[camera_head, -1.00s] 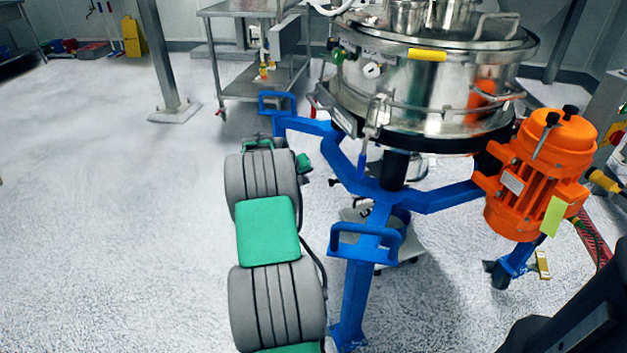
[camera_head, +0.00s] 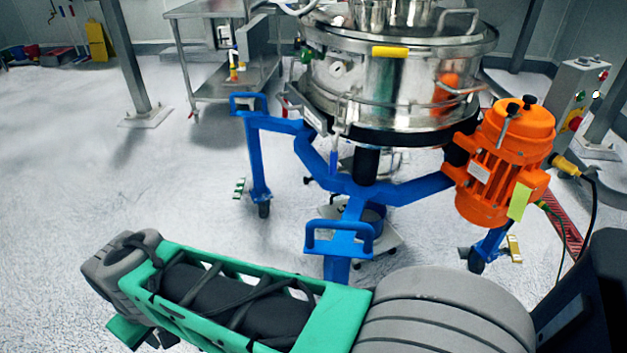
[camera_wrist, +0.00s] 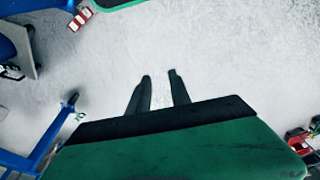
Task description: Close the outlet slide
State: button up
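The steel sifter drum (camera_head: 385,85) stands on a blue wheeled frame (camera_head: 405,190), right of centre in the head view. At the drum's lower left is a grey outlet-like part (camera_head: 314,119), with a blue-gripped handle (camera_head: 333,162) hanging close by. I cannot tell for certain which part is the outlet slide or how it is set. My gripper (camera_wrist: 160,76) shows in the wrist view with its two dark fingers apart, only floor between them. It holds nothing and touches nothing. In the head view its fingers cannot be made out.
An orange motor (camera_head: 507,160) is fixed at the right of the frame. A control box (camera_head: 578,95) with a cable stands behind it. A steel table (camera_head: 225,85) and a post (camera_head: 125,60) are behind on the left. The floor at left is open.

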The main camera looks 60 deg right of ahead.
aim_at(347, 163)
jog(key=z, duration=0.45)
jog(key=k, duration=0.55)
jog(key=u, duration=0.3)
jog(key=i, duration=0.6)
jog(key=u, duration=0.55)
jog(key=i, duration=0.75)
jog(key=z, duration=0.8)
jog(key=i, duration=0.4)
jog(key=z, duration=0.4)
